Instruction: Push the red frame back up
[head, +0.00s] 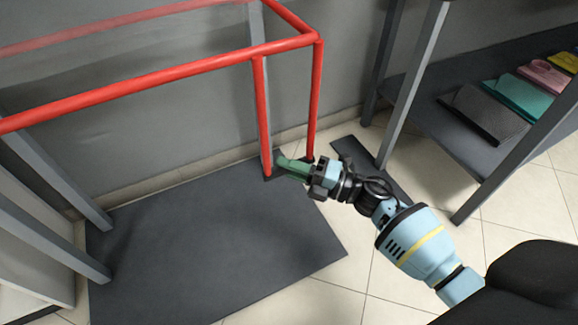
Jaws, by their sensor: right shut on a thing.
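The red frame (165,78) is made of round bars and stands at the upper left against the grey wall. Two of its uprights come down at its right end, the nearer one (263,115) reaching almost to the dark base plate. My right gripper (284,163) is at the low end of these uprights, just above the back right corner of the plate. Its greenish fingers are shut on the red frame near the foot of the nearer upright; the exact contact is small and partly hidden. My left gripper is not in view.
The dark base plate (205,245) lies on pale floor tiles, with grey legs at left. A dark shelf (430,110) with grey posts stands at right, holding folded cloths in several colours. Tiled floor (330,290) is free in front.

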